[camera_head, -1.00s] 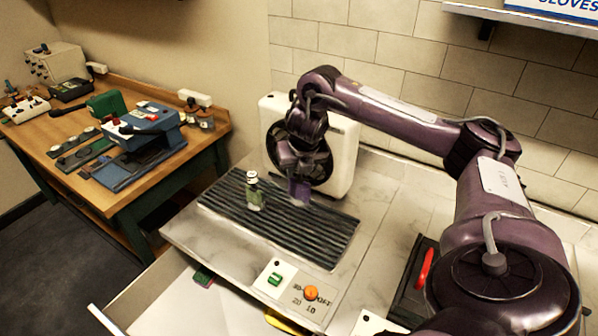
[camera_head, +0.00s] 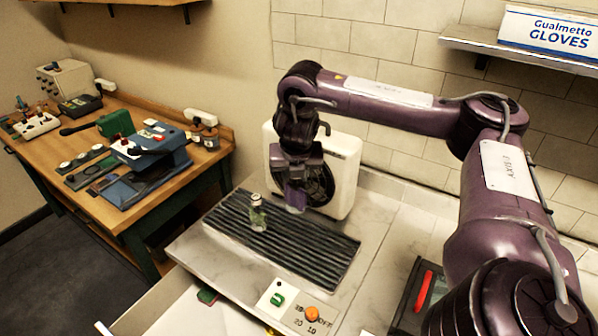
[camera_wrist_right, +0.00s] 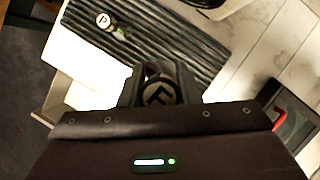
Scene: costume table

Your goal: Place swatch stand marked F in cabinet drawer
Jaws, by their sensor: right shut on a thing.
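My right gripper (camera_head: 294,196) is shut on the swatch stand marked F and holds it above the back of the dark ribbed mat. My left gripper is not in view.
A green stand marked P (camera_wrist_right: 104,20) is on the ribbed mat (camera_head: 310,250), left of my gripper; it also shows in the head view (camera_head: 257,212). A white fan unit (camera_head: 345,160) stands behind. A green and orange button panel (camera_head: 297,300) is at the counter front.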

